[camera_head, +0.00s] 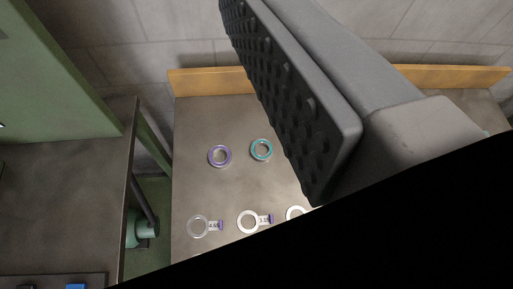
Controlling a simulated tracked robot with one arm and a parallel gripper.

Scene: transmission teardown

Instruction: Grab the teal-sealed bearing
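The teal-sealed bearing (261,150) is a small ring with a teal band, lying flat on the grey metal table (200,125). A similar ring with a purple band (220,156) lies just left of it. One finger of my gripper, with a dark studded pad, reaches down from the top and ends right of the teal bearing in the picture. No contact with the bearing shows. The other finger is not visible, so the gap between the fingers cannot be judged. A large black area hides the lower right.
Three pale rings lie nearer: one tagged on the left (197,227), one tagged in the middle (247,222), one partly hidden (294,213). A wooden ledge (205,82) runs along the table's back. A green machine (55,70) and another bench (60,200) stand left.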

